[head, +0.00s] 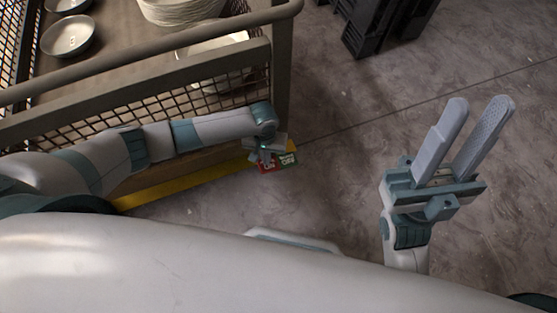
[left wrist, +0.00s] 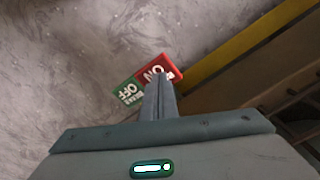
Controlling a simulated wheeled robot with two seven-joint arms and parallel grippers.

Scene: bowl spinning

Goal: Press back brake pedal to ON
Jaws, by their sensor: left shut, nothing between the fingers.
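The brake pedal (head: 287,159) is a small two-colour plate, red marked ON and green marked OFF. It sits low at the near right corner of the cart (head: 278,70), by its yellow bottom edge. In the left wrist view the red ON half (left wrist: 172,66) lies at the fingertips and the green OFF half (left wrist: 126,92) to their left. My left gripper (head: 265,158) is shut and empty, with its fingertips (left wrist: 159,76) over the red half. I cannot tell whether they touch it. My right gripper (head: 480,103) is open and empty, raised on the right.
The mesh-sided cart carries a stack of white bowls (head: 180,10) and separate bowls, one at the left (head: 68,36). Black crates (head: 375,28) stand on the floor at the top. The concrete floor (head: 345,165) between the cart and my right gripper is clear.

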